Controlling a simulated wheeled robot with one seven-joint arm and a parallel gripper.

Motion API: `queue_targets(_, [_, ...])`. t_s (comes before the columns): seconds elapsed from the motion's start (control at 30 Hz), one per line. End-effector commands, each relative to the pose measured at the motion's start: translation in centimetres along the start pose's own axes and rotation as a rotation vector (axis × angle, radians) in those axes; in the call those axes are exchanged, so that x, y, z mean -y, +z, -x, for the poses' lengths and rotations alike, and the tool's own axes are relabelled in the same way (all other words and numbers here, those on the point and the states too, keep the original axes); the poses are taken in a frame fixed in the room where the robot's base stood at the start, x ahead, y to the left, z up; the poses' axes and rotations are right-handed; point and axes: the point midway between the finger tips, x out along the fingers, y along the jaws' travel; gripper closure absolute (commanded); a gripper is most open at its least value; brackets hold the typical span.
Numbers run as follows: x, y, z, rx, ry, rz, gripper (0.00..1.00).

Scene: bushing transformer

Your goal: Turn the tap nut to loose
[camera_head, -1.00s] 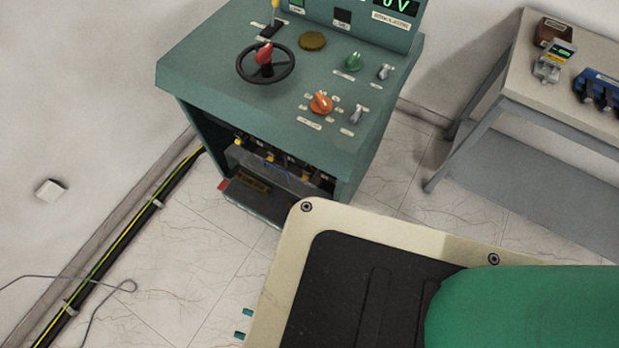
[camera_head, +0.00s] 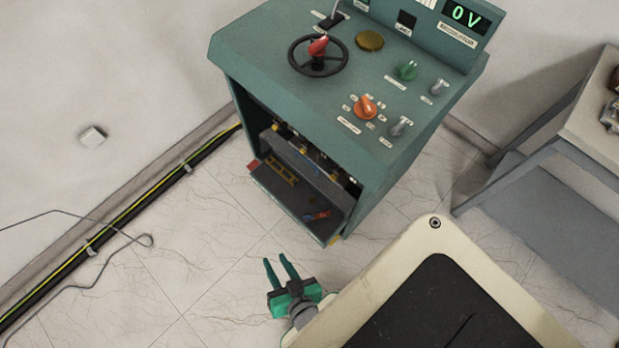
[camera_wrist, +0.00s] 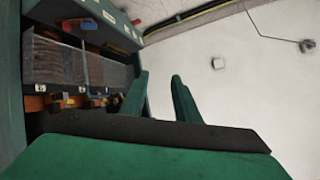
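The green transformer cabinet (camera_head: 250,55) stands open at its front. Inside it is a row of brass-coloured terminals (camera_head: 302,150), small and partly shaded. I cannot tell which of them is the tap nut. The wrist view shows orange-brown terminals (camera_wrist: 60,101) beside a grey ribbed block (camera_wrist: 80,66) at left. My gripper (camera_head: 277,259) is low in front of the cabinet, apart from it. Its two green fingers are spread with nothing between them. In the wrist view my gripper (camera_wrist: 160,82) also shows open and empty, to the right of the terminals.
The cabinet's dark shelf (camera_head: 290,190) juts forward and holds a small red-and-blue item (camera_head: 317,215). The cabinet top bears a handwheel (camera_head: 318,67) and knobs. A grey table (camera_head: 560,160) stands at right. A cable (camera_head: 130,220) runs along the left wall. Open floor lies left of my gripper.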

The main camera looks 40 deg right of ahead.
Motion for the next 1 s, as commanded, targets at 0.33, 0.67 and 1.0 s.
queue_targets(0.33, [-7.1,2.5,-11.0,0.208,0.309,-0.528,0.71])
queue_targets(0.67, [-13.4,0.5,-16.6,0.327,0.664,-1.053,0.71])
queue_targets(1.0, [-17.4,-4.4,-17.0,0.367,0.994,-1.465,0.71])
